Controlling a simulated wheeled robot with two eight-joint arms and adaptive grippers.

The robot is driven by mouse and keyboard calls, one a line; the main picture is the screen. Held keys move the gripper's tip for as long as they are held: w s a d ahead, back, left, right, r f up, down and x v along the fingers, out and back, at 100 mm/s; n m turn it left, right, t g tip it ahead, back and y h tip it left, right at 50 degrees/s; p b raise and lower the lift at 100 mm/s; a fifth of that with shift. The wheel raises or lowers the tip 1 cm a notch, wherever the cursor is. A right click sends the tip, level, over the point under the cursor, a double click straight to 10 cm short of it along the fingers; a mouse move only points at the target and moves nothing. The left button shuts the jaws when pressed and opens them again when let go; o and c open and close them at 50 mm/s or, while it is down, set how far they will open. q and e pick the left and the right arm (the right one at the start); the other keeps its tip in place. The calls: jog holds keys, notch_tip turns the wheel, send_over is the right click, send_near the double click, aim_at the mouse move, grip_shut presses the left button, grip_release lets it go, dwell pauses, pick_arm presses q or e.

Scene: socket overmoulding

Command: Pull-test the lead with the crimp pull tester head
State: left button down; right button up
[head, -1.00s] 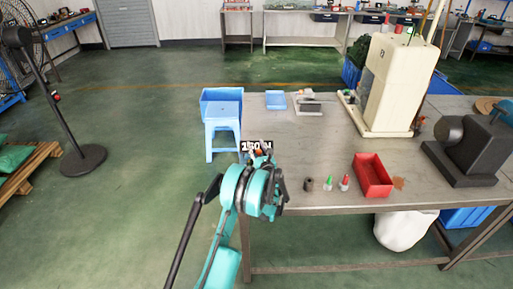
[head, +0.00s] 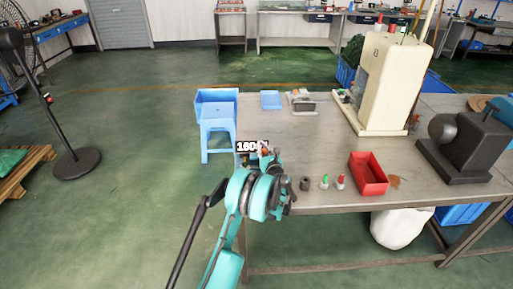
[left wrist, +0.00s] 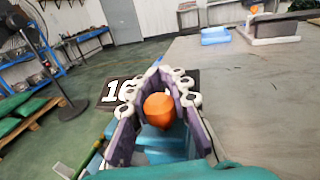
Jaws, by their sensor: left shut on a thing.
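My left gripper (head: 265,153) is over the left front edge of the table. In the left wrist view its fingers (left wrist: 160,108) are shut around an orange rounded thing, which appears to be the crimp pull tester head (left wrist: 158,106). A black plate with white digits (head: 246,147) starting "16" sits beside it, partly hidden by the gripper. A grey fixture (head: 302,104) with a small orange part stands at the back of the table, apart from the gripper; it also shows in the left wrist view (left wrist: 272,30). I cannot make out the lead clearly. My right gripper is not in view.
A dark cup (head: 306,184), small green and red-topped bottles (head: 341,182) and a red bin (head: 369,174) stand along the front edge. A cream machine (head: 388,90) and a dark machine (head: 470,150) stand to the right. The table's middle (head: 310,145) is clear.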

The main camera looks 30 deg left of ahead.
pick_arm(q)
jog(key=shift+w+d, duration=0.1)
jog(key=shift+d, duration=0.05)
jog(key=c, duration=1.4)
grip_release()
jog(key=shift+w+d, duration=0.1)
jog(key=shift+d, duration=0.05)
jog(key=v, duration=1.2)
